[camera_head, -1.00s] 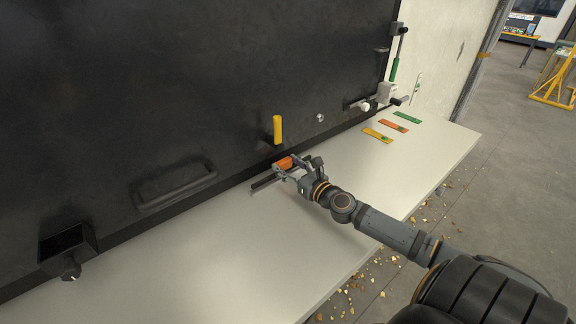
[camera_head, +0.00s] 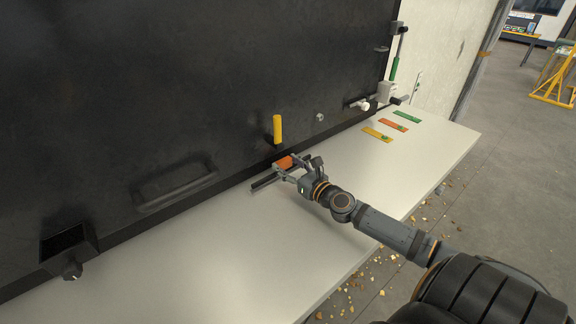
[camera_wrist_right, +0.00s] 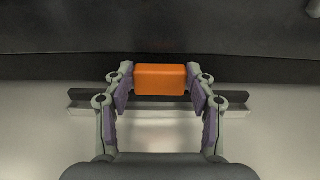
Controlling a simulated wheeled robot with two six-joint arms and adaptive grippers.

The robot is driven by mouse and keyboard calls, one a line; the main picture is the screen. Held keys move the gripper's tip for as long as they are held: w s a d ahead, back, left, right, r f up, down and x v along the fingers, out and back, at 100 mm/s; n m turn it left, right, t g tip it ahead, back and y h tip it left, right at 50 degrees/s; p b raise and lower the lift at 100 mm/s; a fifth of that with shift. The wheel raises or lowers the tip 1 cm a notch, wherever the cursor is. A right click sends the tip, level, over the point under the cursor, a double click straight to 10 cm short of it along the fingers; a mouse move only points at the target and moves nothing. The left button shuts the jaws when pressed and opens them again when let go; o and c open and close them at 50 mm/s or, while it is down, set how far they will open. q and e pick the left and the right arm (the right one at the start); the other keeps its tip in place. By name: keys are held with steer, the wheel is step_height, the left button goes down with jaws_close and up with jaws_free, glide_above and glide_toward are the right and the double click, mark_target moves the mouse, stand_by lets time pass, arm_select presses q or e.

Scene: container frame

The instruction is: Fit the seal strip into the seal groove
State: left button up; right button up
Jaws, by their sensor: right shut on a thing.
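An orange block (camera_head: 284,163) sits on a long dark strip (camera_head: 266,181), which I take to be the seal strip, low at the foot of the black panel. My right gripper (camera_head: 286,167) is shut on the orange block; in the right wrist view its fingers press on both ends of the block (camera_wrist_right: 160,79). The dark strip (camera_wrist_right: 86,95) runs level behind the fingers. A light grey channel (camera_wrist_right: 84,110), likely the seal groove, runs parallel just below it in that picture. I cannot tell whether the strip is seated in it. My left gripper is not in view.
The black panel (camera_head: 200,80) rises behind the pale ledge (camera_head: 230,250). A yellow handle (camera_head: 277,129) stands out above the block. A black pull handle (camera_head: 175,186) is to the left. Yellow, orange and green tags (camera_head: 393,126) lie to the right. The ledge's front is clear.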

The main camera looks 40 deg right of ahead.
steer(key=shift+f+b, duration=0.95)
steer(key=shift+f, duration=0.15)
steer(key=o, duration=1.3)
steer(key=shift+c, duration=0.2)
